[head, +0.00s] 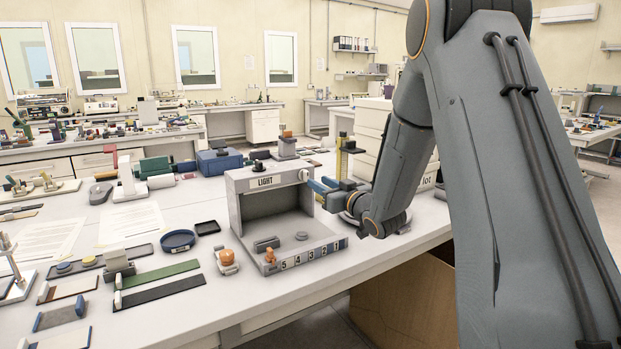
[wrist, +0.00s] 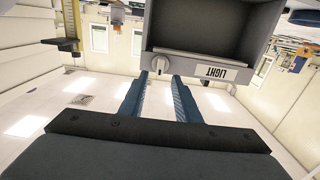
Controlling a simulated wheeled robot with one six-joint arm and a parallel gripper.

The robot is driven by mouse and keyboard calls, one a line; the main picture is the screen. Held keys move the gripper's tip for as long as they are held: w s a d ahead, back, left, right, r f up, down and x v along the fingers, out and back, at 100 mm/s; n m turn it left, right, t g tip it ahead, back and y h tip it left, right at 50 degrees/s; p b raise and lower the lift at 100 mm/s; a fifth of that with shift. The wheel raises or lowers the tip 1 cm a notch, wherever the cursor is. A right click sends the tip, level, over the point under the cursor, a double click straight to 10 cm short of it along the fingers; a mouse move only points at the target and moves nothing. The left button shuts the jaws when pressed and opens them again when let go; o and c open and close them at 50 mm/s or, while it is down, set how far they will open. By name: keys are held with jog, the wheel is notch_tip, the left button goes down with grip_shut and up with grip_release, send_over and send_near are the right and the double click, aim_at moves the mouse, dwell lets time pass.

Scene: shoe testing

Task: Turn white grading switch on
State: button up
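The grey grading box (head: 238,215) stands on the bench, open at the front, with a LIGHT label on its top edge. Its white switch (head: 304,175) is a small round knob at the upper right corner of the box. My gripper (head: 318,185) with blue fingers is just right of the switch and points at it. In the wrist view, which is upside down, the white switch (wrist: 158,65) shows between the tips of my open gripper (wrist: 158,78). The fingers look apart from the knob, with nothing held. Whether they reach around it is unclear.
Blue dish (head: 178,240) and strips lie to the left.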

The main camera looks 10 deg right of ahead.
aim_at(308, 176)
jog(key=p+x, duration=0.1)
jog(key=x, duration=0.5)
grip_shut()
